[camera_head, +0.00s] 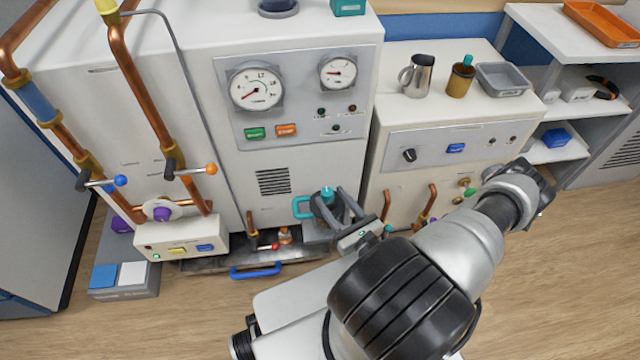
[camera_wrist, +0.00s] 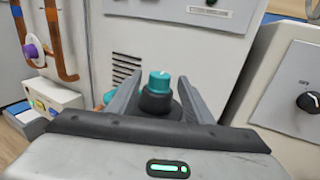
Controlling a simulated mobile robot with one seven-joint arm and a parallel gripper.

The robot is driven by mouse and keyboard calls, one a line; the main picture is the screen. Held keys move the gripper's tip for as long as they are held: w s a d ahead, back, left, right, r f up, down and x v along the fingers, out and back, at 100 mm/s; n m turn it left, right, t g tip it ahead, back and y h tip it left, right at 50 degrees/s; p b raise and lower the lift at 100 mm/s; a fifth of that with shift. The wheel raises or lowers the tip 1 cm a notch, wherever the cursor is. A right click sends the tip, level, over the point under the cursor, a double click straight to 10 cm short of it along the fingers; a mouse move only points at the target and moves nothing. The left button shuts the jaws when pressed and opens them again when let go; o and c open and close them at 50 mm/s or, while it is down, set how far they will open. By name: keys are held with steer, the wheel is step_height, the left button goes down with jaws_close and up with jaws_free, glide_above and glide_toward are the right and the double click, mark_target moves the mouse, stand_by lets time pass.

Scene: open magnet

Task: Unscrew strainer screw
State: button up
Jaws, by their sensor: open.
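What looks like the strainer screw is a teal knob (camera_head: 327,193) on a dark round body, low in front of the large white cabinet. It also shows in the wrist view (camera_wrist: 159,80). My gripper (camera_head: 331,203) is open, with its two grey fingers on either side of the knob in the wrist view (camera_wrist: 160,90). A gap shows beside the knob there, so the fingers seem apart from it. A teal handle (camera_head: 300,207) sticks out left of the dark body. My gripper hides much of the dark body and its lower part.
The white cabinet (camera_head: 340,150) with gauges stands close behind. A lower cabinet (camera_head: 440,165) stands at right, with a metal jug (camera_head: 418,76) on top. Copper pipes (camera_head: 140,90) and lever valves are at left. A blue-handled tray (camera_head: 255,272) lies low. Wooden floor is free in front.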

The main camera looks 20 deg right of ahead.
mark_target(324, 189)
steer(key=w, duration=0.5)
steer(key=w+a, duration=0.1)
steer(key=w, duration=0.1)
steer(key=shift+w+b, duration=0.15)
steer(key=shift+b, duration=0.25)
steer(key=c, duration=1)
steer(key=shift+n+y, duration=0.3)
steer(key=shift+y, duration=0.2)
